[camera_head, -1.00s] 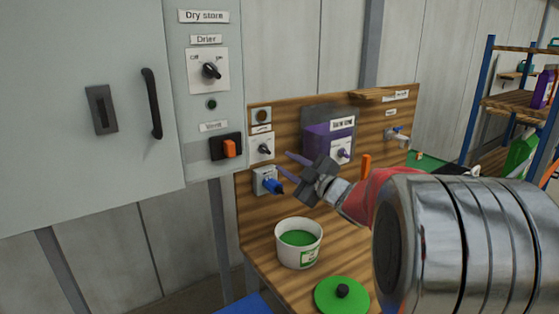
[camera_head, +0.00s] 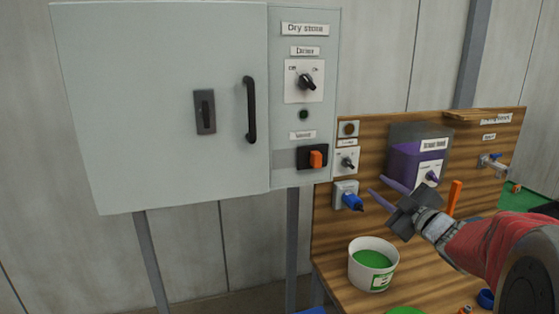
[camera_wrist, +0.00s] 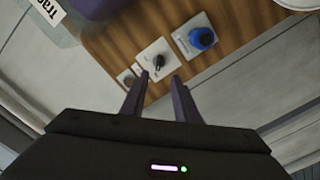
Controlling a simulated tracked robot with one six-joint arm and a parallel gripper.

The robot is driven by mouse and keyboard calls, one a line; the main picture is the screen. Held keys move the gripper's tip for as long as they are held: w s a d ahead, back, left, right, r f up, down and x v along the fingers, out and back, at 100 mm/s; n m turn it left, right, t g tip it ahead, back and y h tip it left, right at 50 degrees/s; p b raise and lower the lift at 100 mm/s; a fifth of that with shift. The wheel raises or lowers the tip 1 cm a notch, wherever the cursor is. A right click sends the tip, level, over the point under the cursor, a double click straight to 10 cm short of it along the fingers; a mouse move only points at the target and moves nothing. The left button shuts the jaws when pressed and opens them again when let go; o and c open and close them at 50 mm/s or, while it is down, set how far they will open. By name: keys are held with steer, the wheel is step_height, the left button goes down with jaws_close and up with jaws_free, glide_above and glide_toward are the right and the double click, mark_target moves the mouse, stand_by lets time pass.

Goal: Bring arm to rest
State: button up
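My gripper (camera_head: 374,184) is in front of the wooden panel of the bench, held out on my arm with its red sleeve. Its two purple fingers are apart, with nothing between them. In the wrist view the fingers (camera_wrist: 160,78) are also spread and empty, pointing towards a small black knob (camera_wrist: 160,62) on a white plate. A blue plug (camera_head: 353,202) in a socket is left of the fingertips in the head view, and it also shows in the wrist view (camera_wrist: 201,38). No contact shows.
A grey cabinet (camera_head: 160,110) with a black handle (camera_head: 250,110) stands at left, beside a "Dry store" control column (camera_head: 304,140). A white tub of green material (camera_head: 373,264) stands on the bench below my gripper. A purple hopper (camera_head: 405,165) is behind it.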

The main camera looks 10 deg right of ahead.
steer(key=s+d+f+m+g+h, duration=0.6)
steer(key=d+f+m+h, duration=0.2)
steer(key=d+f, duration=0.2)
steer(key=s+a+f+m+g, duration=0.45)
steer(key=s+a, duration=0.25)
steer(key=s, duration=0.5)
steer(key=s+a+r+y, duration=0.1)
steer(key=s+a+y, duration=0.1)
steer(key=s+a, duration=0.5)
steer(key=s+a+r+n+g+y, duration=0.1)
steer(key=s+a+y, duration=0.2)
steer(key=s+a, duration=0.4)
steer(key=shift+s+a, duration=0.35)
steer(key=shift+a, duration=3.6)
